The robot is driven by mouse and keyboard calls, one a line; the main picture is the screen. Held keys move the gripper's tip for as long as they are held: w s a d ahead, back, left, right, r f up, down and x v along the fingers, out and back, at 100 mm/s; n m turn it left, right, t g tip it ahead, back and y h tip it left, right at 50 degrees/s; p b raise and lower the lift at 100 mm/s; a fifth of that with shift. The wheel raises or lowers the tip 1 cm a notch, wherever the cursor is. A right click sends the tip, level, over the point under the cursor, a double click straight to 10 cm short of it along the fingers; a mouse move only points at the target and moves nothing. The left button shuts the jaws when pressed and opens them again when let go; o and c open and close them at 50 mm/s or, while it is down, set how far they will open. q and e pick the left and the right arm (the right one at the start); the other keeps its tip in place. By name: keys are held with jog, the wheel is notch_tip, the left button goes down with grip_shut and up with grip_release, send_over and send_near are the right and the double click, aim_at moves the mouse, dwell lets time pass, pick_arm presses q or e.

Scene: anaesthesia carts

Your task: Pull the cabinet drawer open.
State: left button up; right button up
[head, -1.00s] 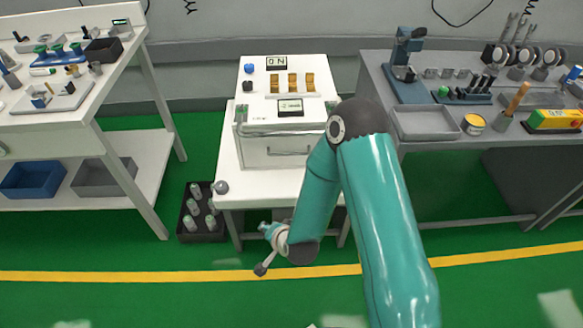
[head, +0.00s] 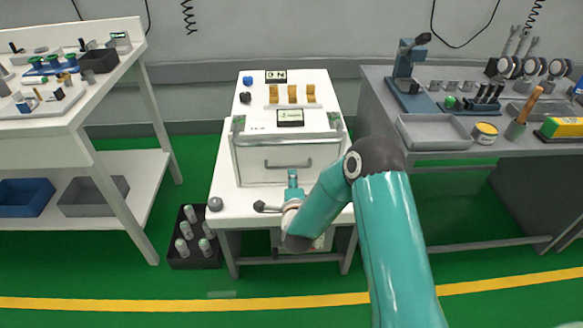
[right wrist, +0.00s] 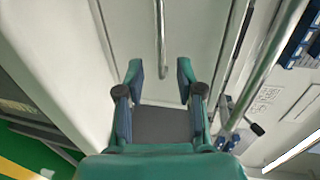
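The white cabinet (head: 250,130) stands on a white table, its drawer front (head: 255,163) facing me and looking shut. A grey bar handle (head: 288,163) crosses the drawer front. My right gripper (head: 292,178) is just below and in front of the handle in the head view. In the right wrist view, the gripper (right wrist: 160,72) has its two teal fingers apart with nothing held. The handle (right wrist: 161,38) lies ahead, in line with the gap, its near end at fingertip level in the picture. I cannot tell whether it touches. My left gripper is not in view.
The white table (head: 225,180) carries a small grey knob (head: 215,204) at its left front. A black crate of bottles (head: 195,250) stands on the floor to the left. A grey workbench (head: 420,150) stands right, a white shelf table (head: 110,110) left. The green floor in front is open.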

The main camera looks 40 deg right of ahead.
aim_at(291, 168)
jog(key=x, duration=0.8)
jog(key=shift+w+d, duration=0.1)
jog(key=shift+w, duration=0.05)
grip_shut()
jog(key=shift+f, duration=0.1)
